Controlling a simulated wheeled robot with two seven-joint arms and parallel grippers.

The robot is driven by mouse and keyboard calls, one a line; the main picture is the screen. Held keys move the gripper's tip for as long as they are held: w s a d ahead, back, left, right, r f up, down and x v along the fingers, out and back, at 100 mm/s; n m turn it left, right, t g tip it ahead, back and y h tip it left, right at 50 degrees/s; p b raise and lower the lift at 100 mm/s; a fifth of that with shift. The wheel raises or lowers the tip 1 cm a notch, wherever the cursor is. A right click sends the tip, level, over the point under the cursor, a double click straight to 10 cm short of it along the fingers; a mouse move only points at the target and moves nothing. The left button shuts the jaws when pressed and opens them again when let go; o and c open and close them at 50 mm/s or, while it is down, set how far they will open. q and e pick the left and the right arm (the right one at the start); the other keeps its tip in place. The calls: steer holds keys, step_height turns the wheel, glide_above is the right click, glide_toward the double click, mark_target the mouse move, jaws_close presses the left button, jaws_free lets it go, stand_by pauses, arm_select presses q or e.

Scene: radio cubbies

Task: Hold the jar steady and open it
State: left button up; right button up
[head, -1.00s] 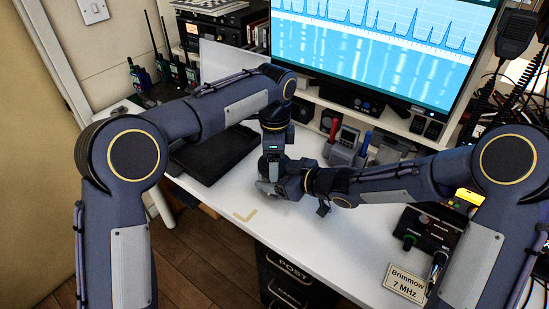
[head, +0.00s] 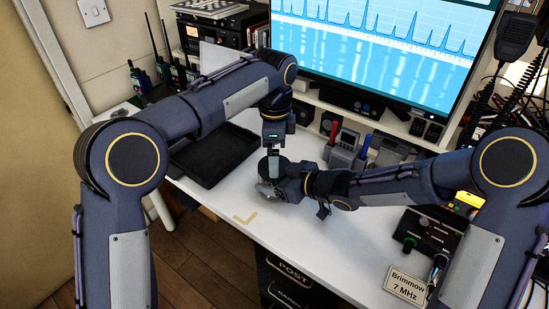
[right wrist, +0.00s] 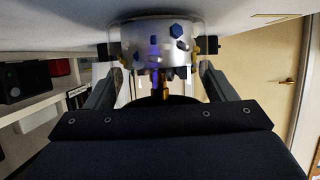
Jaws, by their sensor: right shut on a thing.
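The clear glass jar (right wrist: 155,45) stands on the desk in the right wrist view, which looks upside down. Small blue, white and brass-coloured parts show in it. In the head view only a glassy bit of the jar (head: 267,190) shows beside my right gripper (head: 284,188). My right gripper's fingers (right wrist: 158,72) flank the jar on both sides and are shut on it.
A black tray (head: 205,178) lies to the left of the jar. A grey holder with pens (head: 345,158) stands behind right. A control box (head: 430,232) and a name plate (head: 406,284) are at the right front.

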arm_select(q)
steer(key=shift+r, duration=0.45)
steer(key=shift+c, duration=0.5)
steer(key=m, duration=0.1)
steer(key=r+m, duration=0.1)
steer(key=m, duration=0.1)
steer(key=shift+d+r+m, duration=0.15)
steer(key=shift+r+m, duration=0.15)
steer(key=m, duration=0.1)
steer(key=r+m, duration=0.1)
steer(key=m, duration=0.1)
steer(key=shift+a+r, duration=0.2)
steer(key=shift+r, duration=0.1)
steer(key=shift+f, duration=3.9)
steer(key=c, duration=1)
steer(key=n, duration=0.6)
steer(key=shift+r+n, duration=0.1)
steer(key=shift+n, duration=0.2)
steer(key=o, duration=1.1)
